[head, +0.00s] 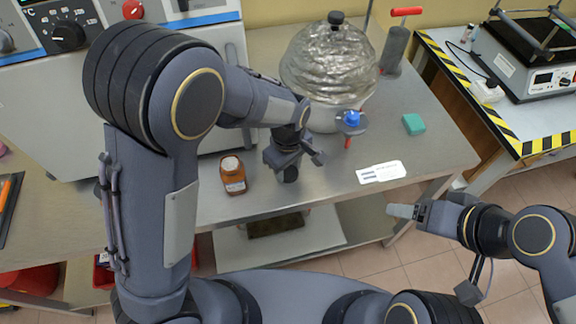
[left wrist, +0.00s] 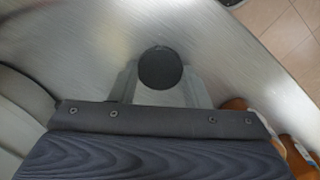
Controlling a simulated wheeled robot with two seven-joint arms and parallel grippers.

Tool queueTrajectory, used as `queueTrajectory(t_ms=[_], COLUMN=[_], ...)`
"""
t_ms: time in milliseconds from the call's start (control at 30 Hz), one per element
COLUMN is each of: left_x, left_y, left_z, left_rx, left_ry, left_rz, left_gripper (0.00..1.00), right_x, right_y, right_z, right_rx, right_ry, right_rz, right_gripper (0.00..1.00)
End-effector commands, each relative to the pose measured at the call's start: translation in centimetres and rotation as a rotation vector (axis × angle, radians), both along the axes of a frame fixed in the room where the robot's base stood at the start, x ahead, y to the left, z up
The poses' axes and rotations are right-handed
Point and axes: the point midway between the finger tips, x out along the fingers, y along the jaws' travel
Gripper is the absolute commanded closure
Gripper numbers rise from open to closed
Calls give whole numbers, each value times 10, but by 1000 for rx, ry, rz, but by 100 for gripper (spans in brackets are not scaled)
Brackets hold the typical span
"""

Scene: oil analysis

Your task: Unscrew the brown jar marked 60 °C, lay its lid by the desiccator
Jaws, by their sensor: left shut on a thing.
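The brown jar (head: 233,179) stands upright on the metal bench, with a white label whose marking is too small to read. Its orange-brown top shows no black lid. In the left wrist view, brown glass (left wrist: 295,155) shows at the lower right, partly hidden by my gripper. My left gripper (head: 292,168) points down to the right of the jar, shut on a round black lid (left wrist: 160,68). In the head view the lid (head: 290,174) is at or just above the bench; I cannot tell if it touches. The domed desiccator (head: 328,65) stands behind it. My right gripper (head: 405,212) is off the bench's front.
A blue stopcock (head: 351,118) juts from the desiccator's front. A green block (head: 413,124) and a white card (head: 381,172) lie to the right. A red-handled cylinder (head: 394,50) stands behind. An oven (head: 130,95) fills the left back. Bare bench lies around the lid.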

Motion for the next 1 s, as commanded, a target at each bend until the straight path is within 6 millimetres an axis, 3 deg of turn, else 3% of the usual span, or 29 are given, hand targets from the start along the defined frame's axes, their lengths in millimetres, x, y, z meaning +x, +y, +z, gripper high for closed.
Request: queueTrajectory(t_ms=[33, 67, 200, 600, 1000], left_x=[0, 0, 0, 0, 0], left_y=[0, 0, 0, 0, -1], left_z=[-3, -2, -2, 8, 89], left_rx=[1, 0, 1, -2, -3], left_ry=[1, 0, 1, -2, -4], left_rz=[0, 0, 0, 0, -1], left_gripper=[85, 54, 36, 36, 36], right_x=[0, 0, 0, 0, 0], right_y=[0, 0, 0, 0, 0], right_z=[-2, -1, -1, 2, 4], right_rx=[0, 0, 0, 0, 0], right_ry=[0, 0, 0, 0, 0], right_rz=[0, 0, 0, 0, 0], right_gripper=[27, 27, 27, 27, 27])
